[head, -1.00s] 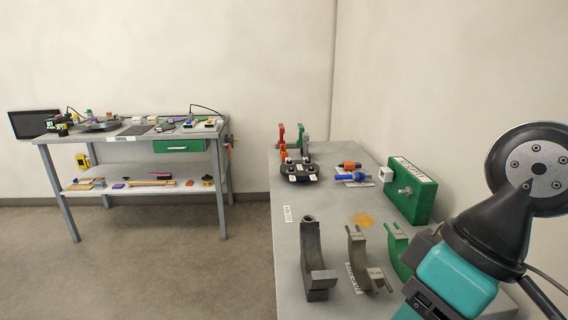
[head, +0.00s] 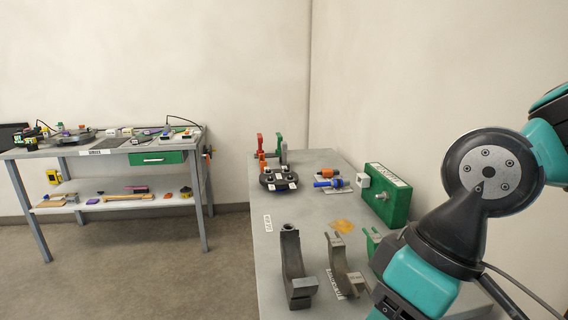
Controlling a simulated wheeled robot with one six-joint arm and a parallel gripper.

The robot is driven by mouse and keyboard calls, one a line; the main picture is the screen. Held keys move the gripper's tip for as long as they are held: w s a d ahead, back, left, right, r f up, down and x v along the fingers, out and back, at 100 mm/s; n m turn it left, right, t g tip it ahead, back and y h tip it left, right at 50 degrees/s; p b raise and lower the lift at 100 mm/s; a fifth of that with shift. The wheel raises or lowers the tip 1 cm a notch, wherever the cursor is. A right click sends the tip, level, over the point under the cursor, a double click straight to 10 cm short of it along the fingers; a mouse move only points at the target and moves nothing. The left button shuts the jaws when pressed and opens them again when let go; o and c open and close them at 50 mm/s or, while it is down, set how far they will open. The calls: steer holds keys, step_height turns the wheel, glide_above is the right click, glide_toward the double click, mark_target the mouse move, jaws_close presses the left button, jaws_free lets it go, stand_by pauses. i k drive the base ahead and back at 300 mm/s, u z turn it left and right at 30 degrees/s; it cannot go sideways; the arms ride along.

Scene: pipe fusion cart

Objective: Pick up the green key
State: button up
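I cannot pick out a green key for certain. A small green upright piece (head: 279,147) stands at the far end of the right-hand bench (head: 262,232), but its shape is too small to tell. My gripper is not in view. Only teal and black links of my arm show at the lower right, and they hide part of the bench's near right side.
The bench bears a green box (head: 385,196), a blue cylinder (head: 329,183), a dark tray (head: 278,179), and curved grey brackets (head: 293,268) near the front. A green bracket (head: 372,243) is partly hidden by my arm. A second table (head: 75,151) stands left; floor between is clear.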

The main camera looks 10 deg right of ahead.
mark_target(279, 137)
steer(key=k, duration=1.65)
steer(key=u, duration=0.8)
steer(key=i, duration=6.35)
steer(key=z, duration=2)
